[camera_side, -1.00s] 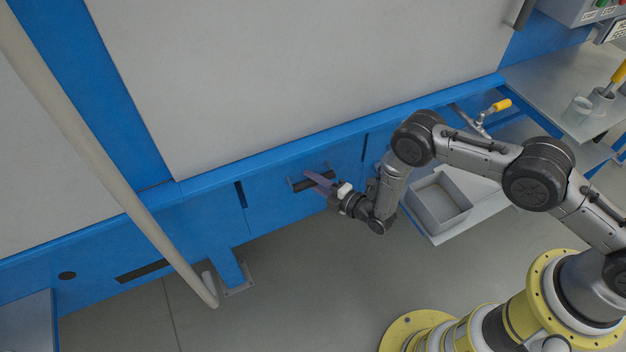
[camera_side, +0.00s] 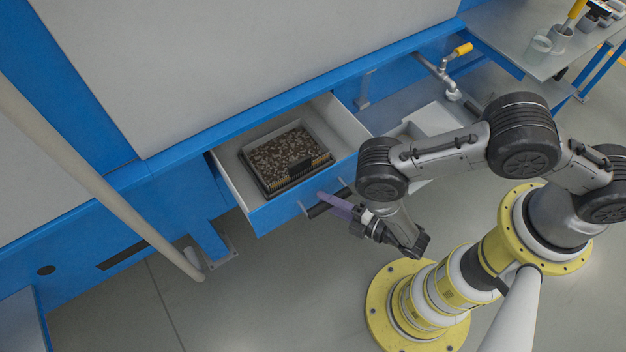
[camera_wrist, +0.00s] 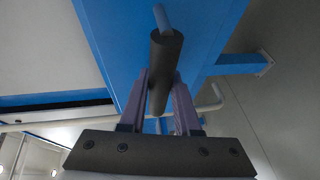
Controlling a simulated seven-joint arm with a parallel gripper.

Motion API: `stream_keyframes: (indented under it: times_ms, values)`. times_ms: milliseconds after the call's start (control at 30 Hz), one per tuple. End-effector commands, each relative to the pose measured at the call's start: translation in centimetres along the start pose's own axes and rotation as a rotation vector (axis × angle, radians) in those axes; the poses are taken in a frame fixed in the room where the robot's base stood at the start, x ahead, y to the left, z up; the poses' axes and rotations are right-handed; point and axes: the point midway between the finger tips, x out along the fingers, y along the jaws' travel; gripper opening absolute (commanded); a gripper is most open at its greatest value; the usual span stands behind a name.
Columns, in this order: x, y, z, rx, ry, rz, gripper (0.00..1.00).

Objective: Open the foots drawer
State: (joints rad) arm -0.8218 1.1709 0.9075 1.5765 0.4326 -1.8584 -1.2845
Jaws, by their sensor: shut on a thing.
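The foots drawer (camera_side: 269,219) is pulled out of the blue machine body in the side view. Its front is blue and its inside is pale. A tray (camera_side: 245,160) filled with dark and light granular bits sits inside it. My gripper (camera_side: 329,200) is at the dark bar handle (camera_side: 316,211) on the drawer's front. In the wrist view the purple fingers of my gripper (camera_wrist: 160,95) stand on both sides of the dark round handle (camera_wrist: 166,55), shut on it.
A yellow-handled valve (camera_side: 462,50) on a pipe is right of the drawer. A pale bin (camera_side: 430,118) stands behind my arm. A slanting beige pipe (camera_side: 100,180) crosses at left. A blue leg (camera_side: 208,241) stands on the floor left of the drawer. The floor in front is clear.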

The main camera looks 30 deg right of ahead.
Motion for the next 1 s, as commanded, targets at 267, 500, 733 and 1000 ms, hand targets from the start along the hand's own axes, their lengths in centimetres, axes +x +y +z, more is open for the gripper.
stream_keyframes:
  times_ms: [267,500,733,1000]
  values:
    - [-3.5,-0.7,-1.5,-0.001,0.003,0.002,0.0]
    - [-4.6,-0.9,-2.0,0.0,0.0,0.003,0.0]
    - [-4.8,-0.9,-2.0,0.001,-0.002,0.004,0.0]
    - [-4.7,-0.9,-2.0,0.002,-0.002,0.003,0.47]
